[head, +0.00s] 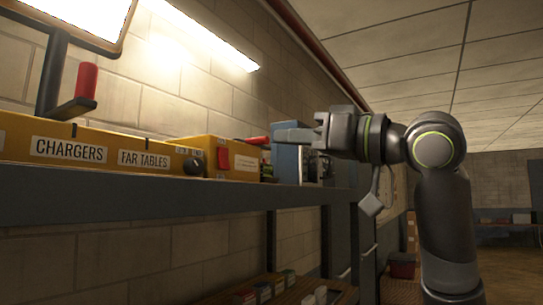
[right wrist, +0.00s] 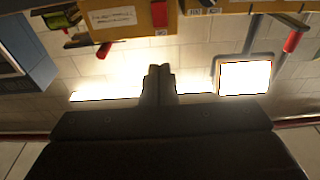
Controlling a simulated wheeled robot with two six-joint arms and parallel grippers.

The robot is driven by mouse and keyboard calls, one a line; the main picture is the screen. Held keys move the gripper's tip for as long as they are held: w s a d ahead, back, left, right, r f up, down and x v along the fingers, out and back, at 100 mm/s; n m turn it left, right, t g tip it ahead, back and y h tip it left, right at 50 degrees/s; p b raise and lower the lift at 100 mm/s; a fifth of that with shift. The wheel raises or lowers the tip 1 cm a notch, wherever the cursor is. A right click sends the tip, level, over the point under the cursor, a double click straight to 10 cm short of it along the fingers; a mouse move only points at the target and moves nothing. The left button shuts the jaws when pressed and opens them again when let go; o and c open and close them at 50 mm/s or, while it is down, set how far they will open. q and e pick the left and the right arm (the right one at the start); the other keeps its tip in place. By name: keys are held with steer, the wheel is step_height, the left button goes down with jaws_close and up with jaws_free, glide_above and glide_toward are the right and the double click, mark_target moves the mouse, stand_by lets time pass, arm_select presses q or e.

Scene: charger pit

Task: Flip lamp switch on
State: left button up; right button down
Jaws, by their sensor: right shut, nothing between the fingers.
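A yellow box (head: 240,150) on the shelf carries a red rocker switch (head: 223,159) on its front. The switch also shows at the top of the right wrist view (right wrist: 159,14). Which way it is set is too small to tell. A lamp panel (head: 80,14) glows at the upper left, on a dark post. My right gripper (head: 288,136) is shut and empty, pointing left, to the right of the switch in the head view. Its closed fingers (right wrist: 158,74) stand apart from the switch in the wrist view. My left gripper is in neither view.
A long yellow unit (head: 100,150) labelled CHARGERS and FAR TABLES has a black knob (head: 193,166). A red-handled lever (head: 85,84) stands above it. A blue box (head: 287,165) stands right of the switch box. The shelf edge (head: 130,206) runs below. A lit strip (head: 205,32) is on the wall.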

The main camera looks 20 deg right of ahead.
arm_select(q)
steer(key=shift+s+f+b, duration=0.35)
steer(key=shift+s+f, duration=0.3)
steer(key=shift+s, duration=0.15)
arm_select(e)
steer(key=s+d, duration=0.2)
steer(key=s, duration=0.1)
steer(key=shift+r, duration=0.35)
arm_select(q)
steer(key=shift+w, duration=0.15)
arm_select(e)
steer(key=shift+s+d, duration=0.1)
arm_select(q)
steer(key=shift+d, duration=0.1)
